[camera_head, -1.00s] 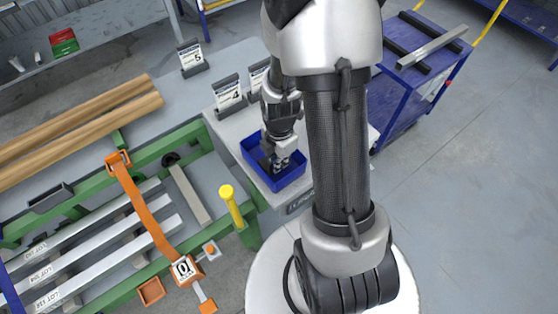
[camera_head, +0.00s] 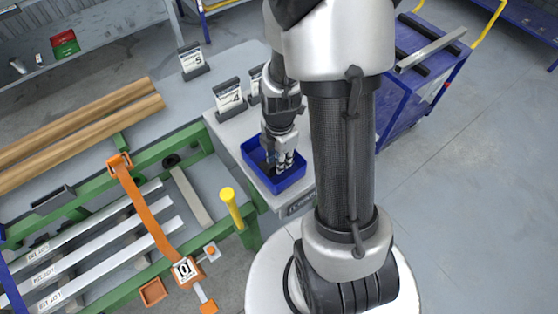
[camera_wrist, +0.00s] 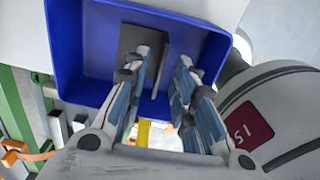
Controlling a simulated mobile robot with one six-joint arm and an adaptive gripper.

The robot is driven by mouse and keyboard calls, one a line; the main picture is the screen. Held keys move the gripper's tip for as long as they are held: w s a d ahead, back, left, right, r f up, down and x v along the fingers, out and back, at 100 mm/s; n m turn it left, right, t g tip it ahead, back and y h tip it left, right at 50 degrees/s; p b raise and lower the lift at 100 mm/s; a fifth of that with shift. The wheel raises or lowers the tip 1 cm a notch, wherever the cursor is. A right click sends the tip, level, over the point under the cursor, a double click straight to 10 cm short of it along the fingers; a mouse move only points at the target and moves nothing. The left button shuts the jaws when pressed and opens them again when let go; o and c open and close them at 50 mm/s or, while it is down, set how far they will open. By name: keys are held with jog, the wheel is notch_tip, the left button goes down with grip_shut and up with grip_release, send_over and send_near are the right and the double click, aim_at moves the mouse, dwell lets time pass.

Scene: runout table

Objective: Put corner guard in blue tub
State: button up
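The blue tub (camera_head: 295,184) sits on the pale table beside the green frame. It also fills the upper part of the wrist view (camera_wrist: 78,60). A dark, angled piece that looks like the corner guard (camera_wrist: 136,42) lies inside the tub, against its floor. In the head view, my gripper mostly hides it. My gripper (camera_head: 281,167) points down into the tub. In the wrist view, my gripper (camera_wrist: 166,62) has its two fingers apart with a gap between them. The left finger overlaps the dark piece in the picture; whether they touch I cannot tell.
Number cards (camera_head: 229,97) stand behind the tub. The green frame (camera_head: 150,155) to the left holds metal bars, an orange strap (camera_head: 148,215) and a yellow post (camera_head: 232,208). Another dark angled piece (camera_head: 52,198) lies on the frame. A blue cart (camera_head: 405,100) stands right.

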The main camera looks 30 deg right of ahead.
jog(key=s+a+r+m+t+p, duration=0.1)
jog(key=a+r+m, duration=0.25)
jog(key=r, duration=0.75)
jog(key=s+a+r+m+t+p, duration=0.15)
jog(key=r+m, duration=0.35)
jog(key=r, duration=0.5)
jog(key=s+a+r+m+t, duration=0.2)
jog(key=s+a+r+m, duration=0.4)
jog(key=m, duration=0.4)
jog(key=shift+s+r, duration=0.85)
jog(key=shift+s, duration=0.3)
jog(key=shift+a, duration=0.1)
